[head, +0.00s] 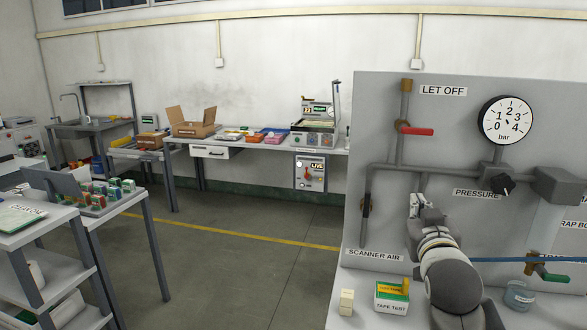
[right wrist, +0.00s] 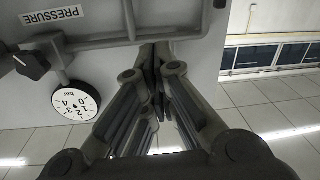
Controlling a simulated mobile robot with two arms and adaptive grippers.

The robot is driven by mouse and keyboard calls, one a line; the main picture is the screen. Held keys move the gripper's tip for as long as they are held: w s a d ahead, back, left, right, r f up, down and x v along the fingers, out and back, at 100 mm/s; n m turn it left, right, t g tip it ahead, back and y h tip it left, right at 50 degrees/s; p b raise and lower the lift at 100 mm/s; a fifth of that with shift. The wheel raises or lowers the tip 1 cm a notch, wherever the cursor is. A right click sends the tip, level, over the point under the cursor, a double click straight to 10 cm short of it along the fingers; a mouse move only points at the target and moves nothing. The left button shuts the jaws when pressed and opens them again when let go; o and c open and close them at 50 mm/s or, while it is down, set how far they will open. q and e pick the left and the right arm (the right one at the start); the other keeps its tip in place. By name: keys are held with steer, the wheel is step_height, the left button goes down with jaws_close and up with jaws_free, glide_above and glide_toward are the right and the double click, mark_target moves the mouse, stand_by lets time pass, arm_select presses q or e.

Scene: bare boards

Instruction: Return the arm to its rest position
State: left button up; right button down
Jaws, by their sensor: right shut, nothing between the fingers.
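My right arm comes in from the bottom right of the head view. Its gripper (head: 424,206) is raised in front of the grey pipe board (head: 440,110), left of the PRESSURE label. In the right wrist view the fingers of this gripper (right wrist: 153,60) are together and hold nothing. Whether the fingertips touch the board or pipe behind them I cannot tell. My left arm and gripper are not in view.
The board carries a red-handled valve (head: 416,131), a gauge (head: 507,120), a black knob (head: 503,185) and a green-handled valve (head: 553,277). A TAPE TEST box (head: 391,298) and a small beige block (head: 346,302) stand on the bench beside my arm. Open floor (head: 240,255) lies left.

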steer(key=s+a+f+n+g+y, duration=0.1)
steer(key=s+f+g, duration=0.35)
steer(key=f, duration=0.75)
steer(key=s+a+f+g+y, duration=0.1)
steer(key=s+a+f+g, duration=0.1)
steer(key=s+f, duration=0.75)
steer(key=s+a+f+n+g+y, duration=0.15)
steer(key=s+f+g, duration=0.25)
steer(key=s+f, duration=0.65)
steer(key=s+a+f+g, duration=0.25)
steer(key=s+f, duration=0.45)
steer(key=s, duration=0.6)
step_height(320, 180, down, 26)
steer(key=s+r+g, duration=0.1)
steer(key=s+g, duration=0.1)
steer(key=s+d+f, duration=0.1)
steer(key=s+f, duration=0.7)
steer(key=s+d+f+g, duration=0.1)
steer(key=s+d+f, duration=0.1)
steer(key=s+f, duration=0.6)
steer(key=shift+s+d+f+g, duration=0.3)
steer(key=shift+s+f, duration=0.1)
steer(key=shift+f, duration=0.4)
